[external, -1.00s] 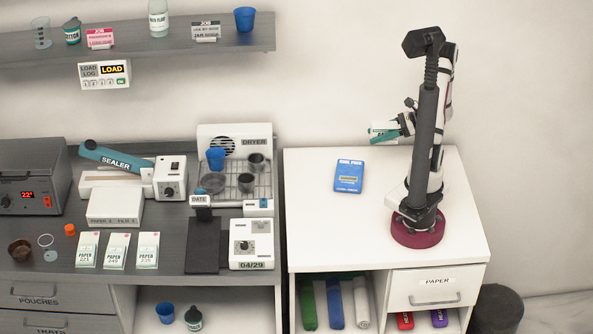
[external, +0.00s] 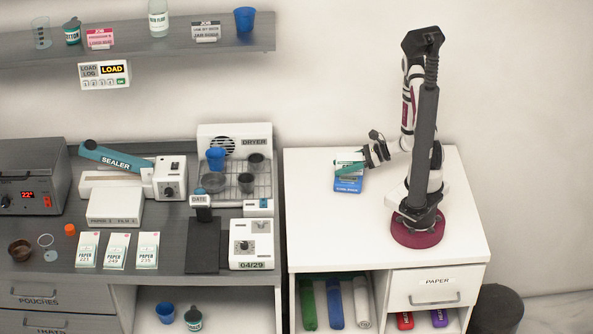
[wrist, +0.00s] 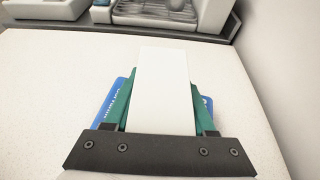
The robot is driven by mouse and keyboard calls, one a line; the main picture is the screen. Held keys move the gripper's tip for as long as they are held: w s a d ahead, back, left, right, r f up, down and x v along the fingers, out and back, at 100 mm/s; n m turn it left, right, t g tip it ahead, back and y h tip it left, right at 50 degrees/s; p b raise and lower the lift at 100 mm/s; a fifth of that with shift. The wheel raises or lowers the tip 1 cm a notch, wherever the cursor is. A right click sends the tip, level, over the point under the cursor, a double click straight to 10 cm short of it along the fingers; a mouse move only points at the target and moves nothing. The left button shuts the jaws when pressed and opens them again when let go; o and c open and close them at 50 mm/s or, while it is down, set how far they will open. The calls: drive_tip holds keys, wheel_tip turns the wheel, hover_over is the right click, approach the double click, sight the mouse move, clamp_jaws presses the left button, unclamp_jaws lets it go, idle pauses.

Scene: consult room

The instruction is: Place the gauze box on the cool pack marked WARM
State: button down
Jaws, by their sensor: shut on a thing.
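My gripper (external: 350,164), with teal fingers, is shut on a white box, the gauze box (wrist: 162,88). In the wrist view the box stands between the two fingers (wrist: 165,82). The blue cool pack (external: 348,186) lies flat on the white cabinet top. The box and fingers are over its far part in the external view and hide its middle label. In the wrist view, the pack's blue edges (wrist: 115,104) show on both sides of the box. I cannot tell whether the box touches the pack. The word WARM is not readable.
The white cabinet top (external: 310,225) is clear around the pack. To its left, across a narrow gap, a grey counter (external: 165,255) holds a dryer rack (external: 240,190), a sealer and paper boxes. A wall stands behind.

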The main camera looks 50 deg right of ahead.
drive_tip(key=shift+c, duration=1.1)
unclamp_jaws()
drive_tip(key=shift+s+d+r, duration=0.15)
drive_tip(key=shift+d+r, duration=0.05)
drive_tip(key=v, duration=1.1)
drive_tip(key=s+a+r+n+g+y, duration=0.1)
drive_tip(key=s+a+r+n+g, duration=0.1)
drive_tip(key=a+r+n+g, duration=0.65)
drive_tip(key=s+a+r+n+h, duration=0.2)
drive_tip(key=s+n+h, duration=0.2)
drive_tip(key=s+n, duration=0.1)
drive_tip(key=s+a+r+n+g+h, duration=0.1)
drive_tip(key=s+a+r+n+h, duration=0.2)
drive_tip(key=s+n, duration=0.3)
drive_tip(key=shift+a+r+n+h, duration=0.2)
drive_tip(key=shift+r+n+h, duration=0.05)
drive_tip(key=shift+n+h, duration=0.65)
